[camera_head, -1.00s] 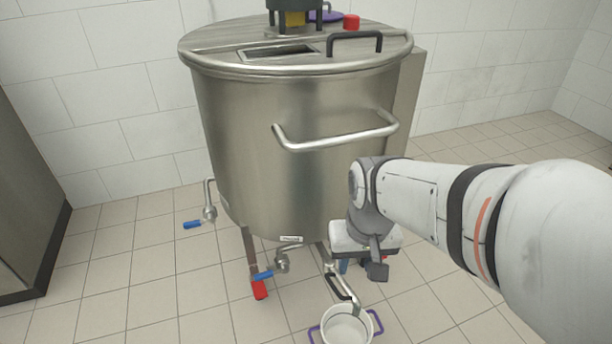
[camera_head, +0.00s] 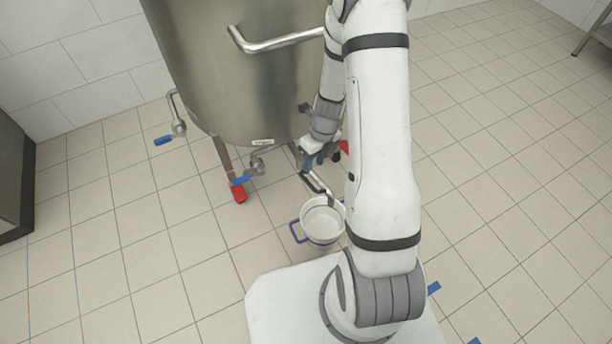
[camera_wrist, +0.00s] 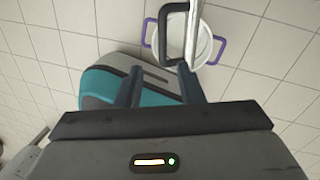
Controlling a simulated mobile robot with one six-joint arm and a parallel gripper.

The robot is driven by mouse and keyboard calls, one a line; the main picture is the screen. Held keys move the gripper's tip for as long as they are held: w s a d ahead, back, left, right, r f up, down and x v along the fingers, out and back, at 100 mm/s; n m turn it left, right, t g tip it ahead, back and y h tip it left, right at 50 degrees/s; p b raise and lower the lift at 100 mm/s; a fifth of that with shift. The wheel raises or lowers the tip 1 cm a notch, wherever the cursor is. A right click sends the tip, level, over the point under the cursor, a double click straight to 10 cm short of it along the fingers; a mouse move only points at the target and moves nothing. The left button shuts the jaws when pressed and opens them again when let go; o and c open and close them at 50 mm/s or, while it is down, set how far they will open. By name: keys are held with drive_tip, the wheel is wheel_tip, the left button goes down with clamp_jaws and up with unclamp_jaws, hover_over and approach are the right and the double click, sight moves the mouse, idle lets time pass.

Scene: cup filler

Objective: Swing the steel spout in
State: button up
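The steel spout (camera_head: 322,186) is a bent pipe low at the tank's front, its outer end over the white bucket (camera_head: 322,222). In the wrist view the spout (camera_wrist: 193,32) runs down over the bucket (camera_wrist: 206,44), beside a dark loop handle (camera_wrist: 164,28). My gripper (camera_head: 314,160) is low beside the tank, close to the inner end of the spout. In the wrist view my gripper (camera_wrist: 160,75) has its fingers apart. The right fingertip is close to the spout; I cannot tell whether they touch. A grey and teal rounded part (camera_wrist: 112,88) lies behind the fingers.
The large steel tank (camera_head: 235,75) fills the upper left, with a curved handrail (camera_head: 275,42). Blue-handled valves stick out at its left (camera_head: 163,140) and front (camera_head: 241,180). A dark cabinet (camera_head: 15,170) stands at the left edge. The tiled floor on the right is mostly clear.

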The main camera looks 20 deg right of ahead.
sight(309, 183)
drive_tip(key=shift+m, duration=0.4)
drive_tip(key=f+b, duration=0.1)
drive_tip(key=f, duration=0.2)
drive_tip(key=a+f+b, duration=0.1)
drive_tip(key=f+b, duration=0.2)
drive_tip(key=f, duration=0.2)
drive_tip(key=shift+s+a+f, duration=0.15)
drive_tip(key=shift+s+f, duration=0.1)
drive_tip(key=shift+f, duration=0.05)
clamp_jaws()
